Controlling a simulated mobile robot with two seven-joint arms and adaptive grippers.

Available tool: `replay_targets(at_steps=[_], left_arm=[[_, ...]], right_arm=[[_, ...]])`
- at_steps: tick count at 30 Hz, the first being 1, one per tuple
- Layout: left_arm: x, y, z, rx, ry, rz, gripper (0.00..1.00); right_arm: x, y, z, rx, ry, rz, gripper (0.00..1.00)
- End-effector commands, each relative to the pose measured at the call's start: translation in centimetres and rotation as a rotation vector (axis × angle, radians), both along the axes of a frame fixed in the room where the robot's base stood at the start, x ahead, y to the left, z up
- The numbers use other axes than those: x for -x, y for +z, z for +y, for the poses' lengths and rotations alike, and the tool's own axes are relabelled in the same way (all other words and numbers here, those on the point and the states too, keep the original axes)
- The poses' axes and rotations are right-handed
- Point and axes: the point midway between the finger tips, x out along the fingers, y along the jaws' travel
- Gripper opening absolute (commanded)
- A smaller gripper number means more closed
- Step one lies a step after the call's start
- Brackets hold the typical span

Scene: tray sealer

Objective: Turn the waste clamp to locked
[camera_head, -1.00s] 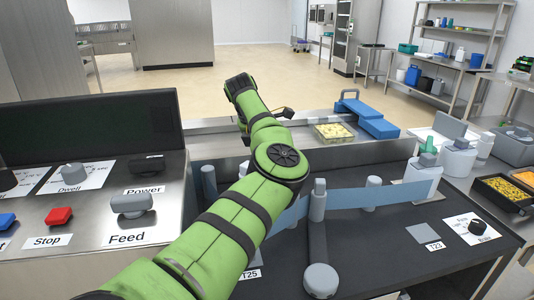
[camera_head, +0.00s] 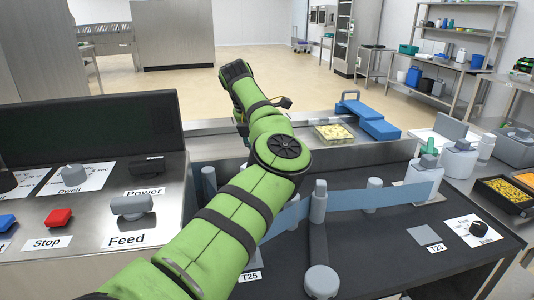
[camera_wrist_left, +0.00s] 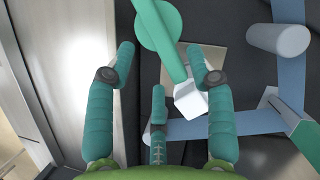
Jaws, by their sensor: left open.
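The wrist view shows a green lever with a round hub (camera_wrist_left: 155,32) and a pale block (camera_wrist_left: 189,100) at its near end. It appears to be the waste clamp, though no label for it is readable. My left gripper (camera_wrist_left: 161,62) is open, its teal fingers spread either side of the lever. The pale block lies close to the right finger; I cannot tell whether they touch. In the head view my green left arm covers this area, and the lever and the gripper's fingers are hidden. My right gripper is not in view.
A blue strip (camera_head: 345,199) runs past grey posts (camera_head: 319,200) on the dark table. The control panel with the Feed knob (camera_head: 131,206) and red Stop button (camera_head: 59,217) stands at left. A tray of yellow food (camera_head: 334,132) and blue parts (camera_head: 379,129) lie behind.

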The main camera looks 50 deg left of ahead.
Motion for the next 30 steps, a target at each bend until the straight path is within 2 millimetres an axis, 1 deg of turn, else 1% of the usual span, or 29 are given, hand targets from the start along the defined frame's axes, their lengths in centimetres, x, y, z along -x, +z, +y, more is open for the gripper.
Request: replay_targets(at_steps=[1, 6, 9, 12, 17, 30], left_arm=[[0.4, 1.3, 0.1, 0.000, 0.001, -0.005, 0.54], [1.8, 4.4, 0.1, 0.001, -0.001, -0.002, 0.54], [2.4, 5.8, 0.1, 0.001, -0.002, 0.000, 0.54], [2.8, 6.8, 0.1, 0.000, -0.002, 0.001, 0.54], [3.1, 7.3, 0.0, 0.002, -0.002, 0.004, 0.54], [3.0, 7.3, 0.1, 0.001, -0.002, 0.003, 0.54]], right_arm=[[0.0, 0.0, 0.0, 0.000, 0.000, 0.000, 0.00], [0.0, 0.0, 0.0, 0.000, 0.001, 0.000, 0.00], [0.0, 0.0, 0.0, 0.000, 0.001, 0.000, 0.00], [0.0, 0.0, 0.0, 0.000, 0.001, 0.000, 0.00], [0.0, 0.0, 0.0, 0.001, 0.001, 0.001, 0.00], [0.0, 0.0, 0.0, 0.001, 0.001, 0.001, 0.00]])
